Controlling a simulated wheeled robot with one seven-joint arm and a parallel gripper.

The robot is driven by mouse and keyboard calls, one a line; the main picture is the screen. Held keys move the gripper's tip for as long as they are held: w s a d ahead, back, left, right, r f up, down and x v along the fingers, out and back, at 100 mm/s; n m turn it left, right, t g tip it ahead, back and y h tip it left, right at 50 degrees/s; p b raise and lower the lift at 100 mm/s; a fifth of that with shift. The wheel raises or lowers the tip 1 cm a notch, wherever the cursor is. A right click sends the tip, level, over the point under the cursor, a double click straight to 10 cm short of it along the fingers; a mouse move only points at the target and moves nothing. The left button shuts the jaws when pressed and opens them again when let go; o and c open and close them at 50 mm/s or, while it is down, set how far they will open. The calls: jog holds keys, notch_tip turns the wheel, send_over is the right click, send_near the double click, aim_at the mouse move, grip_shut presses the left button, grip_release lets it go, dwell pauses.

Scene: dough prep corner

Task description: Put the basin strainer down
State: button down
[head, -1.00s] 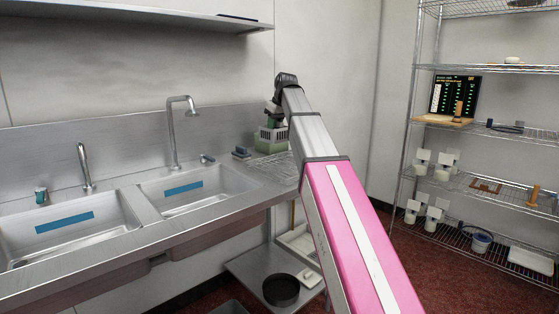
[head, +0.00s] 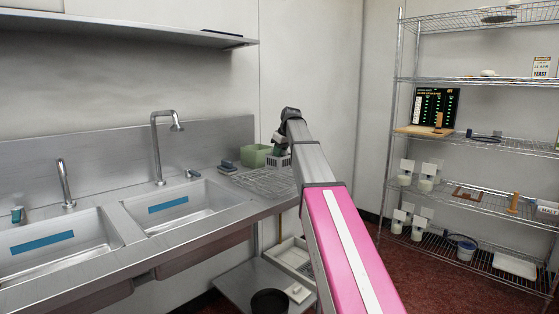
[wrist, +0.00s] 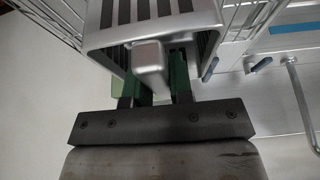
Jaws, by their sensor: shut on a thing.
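The basin strainer is a grey slotted metal box (head: 277,160). It shows large at the top of the wrist view (wrist: 150,12), where its blocky handle (wrist: 150,58) sits between my fingers. My gripper (wrist: 157,84) is shut on that handle. In the head view the strainer is just right of a green container (head: 256,155), over the back right end of the wire drying rack (head: 265,183). I cannot tell whether its underside touches the rack. My arm hides part of its right side.
Two sink basins (head: 185,208) with taps lie left of the rack. A blue sponge-like item (head: 228,167) lies beside the rack. A lower shelf (head: 240,288) holds a dark round pan (head: 270,302). Wire shelving (head: 480,144) stands at the right. The rack's front part is clear.

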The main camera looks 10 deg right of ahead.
jog(key=shift+f, duration=1.55)
jog(key=shift+f, duration=0.15)
jog(key=c, duration=1)
grip_release()
jog(key=v, duration=1.2)
jog(key=shift+w+r, duration=0.1)
jog(key=shift+r, duration=0.1)
